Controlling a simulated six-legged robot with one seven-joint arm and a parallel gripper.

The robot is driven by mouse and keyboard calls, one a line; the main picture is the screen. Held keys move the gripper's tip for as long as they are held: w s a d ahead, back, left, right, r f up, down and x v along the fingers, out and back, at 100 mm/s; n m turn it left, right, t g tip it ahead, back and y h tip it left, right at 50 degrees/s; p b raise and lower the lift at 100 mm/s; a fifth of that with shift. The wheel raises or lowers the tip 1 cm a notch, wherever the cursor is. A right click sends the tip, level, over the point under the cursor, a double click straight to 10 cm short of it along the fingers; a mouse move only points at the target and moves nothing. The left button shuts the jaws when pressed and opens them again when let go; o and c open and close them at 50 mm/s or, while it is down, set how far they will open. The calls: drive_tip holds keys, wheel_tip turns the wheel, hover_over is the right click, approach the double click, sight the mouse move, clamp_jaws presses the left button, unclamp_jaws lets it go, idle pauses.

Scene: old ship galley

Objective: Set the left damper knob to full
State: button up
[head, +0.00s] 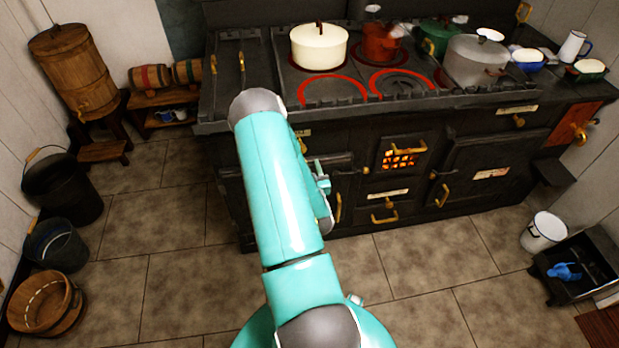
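The black stove (350,150) stands across the back, with labels and brass fittings on its front. A small brass knob (302,146) shows just right of my arm, below a pale label (303,133); it looks like the left damper knob. My arm partly covers that area, and the knob's setting cannot be read. A similar brass knob (519,122) sits under a label at the right of the front. My teal arm rises from the bottom centre in front of the stove's left part. My gripper is not visible; part of my arm near the left oven door hides what is behind it.
A cream pot (319,46), a red pot (381,43) and a grey pot (473,60) stand on the stove; some rings glow red. Buckets (62,187) and a wooden tub (46,300) line the left. A white bucket (544,232) stands right. Tiled floor before the stove is clear.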

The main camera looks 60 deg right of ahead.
drive_tip(key=v, duration=0.4)
drive_tip(key=shift+s+a, duration=0.25)
